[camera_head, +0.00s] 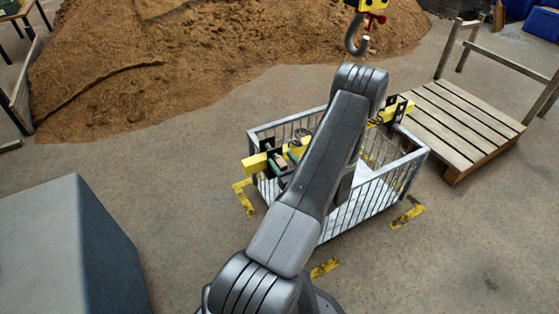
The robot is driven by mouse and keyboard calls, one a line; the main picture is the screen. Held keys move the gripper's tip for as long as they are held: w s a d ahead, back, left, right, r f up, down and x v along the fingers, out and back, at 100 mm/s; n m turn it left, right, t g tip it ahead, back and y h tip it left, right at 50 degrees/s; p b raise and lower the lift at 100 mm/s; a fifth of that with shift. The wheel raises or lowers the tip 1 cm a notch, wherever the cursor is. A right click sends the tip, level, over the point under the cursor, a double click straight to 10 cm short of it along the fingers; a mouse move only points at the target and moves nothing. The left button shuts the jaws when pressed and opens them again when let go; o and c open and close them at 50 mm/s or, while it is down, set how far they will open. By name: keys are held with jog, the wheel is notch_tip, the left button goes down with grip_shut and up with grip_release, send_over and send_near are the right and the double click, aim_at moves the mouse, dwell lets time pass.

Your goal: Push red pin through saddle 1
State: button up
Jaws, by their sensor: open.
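A yellow beam (255,163) lies across the top of a grey wire cage (385,190), its middle hidden behind my arm. A black bracket (267,144) stands at its left end and another (403,109) at its right end; these look like saddles, but I cannot tell which is saddle 1. A small reddish piece (283,161) and a green piece sit beside the left bracket. I cannot tell if the reddish piece is the red pin. My arm reaches over the cage and bends down behind its own upper link, which hides my gripper.
A wooden platform (461,118) with rails stands right. A grain heap (200,60) fills the back. A grey block (60,250) stands front left. Yellow floor marks surround the cage.

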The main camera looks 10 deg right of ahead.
jog(key=p+v, duration=0.1)
jog(key=v, duration=1.1)
jog(key=shift+s+a+p, duration=0.25)
jog(key=shift+s+p, duration=0.15)
jog(key=shift+s, duration=0.1)
jog(key=b+x, duration=0.1)
jog(key=x, duration=0.6)
jog(key=b+x, duration=0.1)
jog(key=x, duration=0.6)
jog(key=shift+d+f, duration=0.15)
jog(key=shift+d, duration=0.1)
jog(key=shift+s+d, duration=0.1)
jog(key=shift+s, duration=0.05)
jog(key=p+v, duration=0.2)
jog(key=v, duration=1.2)
jog(key=b+x, duration=0.2)
jog(key=x, duration=1.2)
jog(key=shift+v, duration=3.8)
